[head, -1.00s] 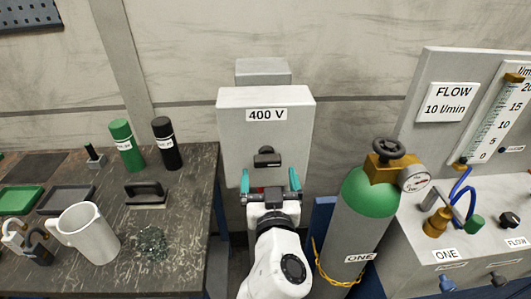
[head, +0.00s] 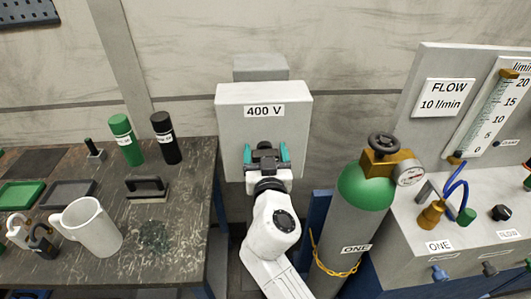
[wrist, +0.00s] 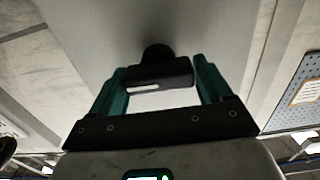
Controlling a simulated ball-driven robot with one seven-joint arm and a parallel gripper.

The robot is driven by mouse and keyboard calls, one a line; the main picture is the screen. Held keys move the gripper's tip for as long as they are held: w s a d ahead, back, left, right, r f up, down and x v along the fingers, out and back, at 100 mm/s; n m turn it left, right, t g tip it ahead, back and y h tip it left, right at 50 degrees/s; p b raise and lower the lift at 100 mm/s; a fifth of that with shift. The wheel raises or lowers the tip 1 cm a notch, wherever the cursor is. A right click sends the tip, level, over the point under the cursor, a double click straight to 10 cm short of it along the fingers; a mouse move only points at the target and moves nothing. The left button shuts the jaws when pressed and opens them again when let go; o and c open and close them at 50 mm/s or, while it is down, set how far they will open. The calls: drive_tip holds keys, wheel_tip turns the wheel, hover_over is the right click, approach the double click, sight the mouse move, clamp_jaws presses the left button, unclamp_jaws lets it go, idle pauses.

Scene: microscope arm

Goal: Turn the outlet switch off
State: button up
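The outlet box (head: 230,135) is a grey box on the wall with a "400 V" label, in the middle of the head view. Its switch is a black handle (wrist: 155,75) on a round hub on the front face, seen clearly in the wrist view. My gripper (head: 265,155) is in front of the box with its teal fingers apart. In the wrist view my gripper (wrist: 157,85) has one finger beside each end of the handle. The left finger looks close to the handle; I cannot tell whether either finger touches it. In the head view my gripper largely hides the switch.
A green-topped gas cylinder (head: 345,215) marked "ONE" stands just right of my arm. A workbench (head: 190,210) with a mug (head: 90,230), bottles and trays is on the left. A flow panel (head: 410,230) is on the right.

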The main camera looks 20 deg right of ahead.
drive_tip(key=c, duration=0.6)
drive_tip(key=n+b, duration=0.1)
drive_tip(key=n, duration=0.2)
drive_tip(key=shift+a+f, duration=0.1)
drive_tip(key=shift+a, duration=0.05)
drive_tip(key=n, duration=0.3)
drive_tip(key=shift+w+a+n+b, duration=0.1)
drive_tip(key=shift+n+b, duration=0.2)
drive_tip(key=shift+b, duration=0.1)
drive_tip(key=n, duration=0.5)
drive_tip(key=shift+a+f+n, duration=0.1)
drive_tip(key=shift+a+n, duration=0.05)
drive_tip(key=shift+n, duration=0.15)
drive_tip(key=n, duration=0.2)
drive_tip(key=n+p, duration=0.1)
drive_tip(key=n, duration=0.2)
drive_tip(key=shift+f+n+p, duration=0.3)
drive_tip(key=shift+n, duration=0.1)
drive_tip(key=shift+a, duration=0.1)
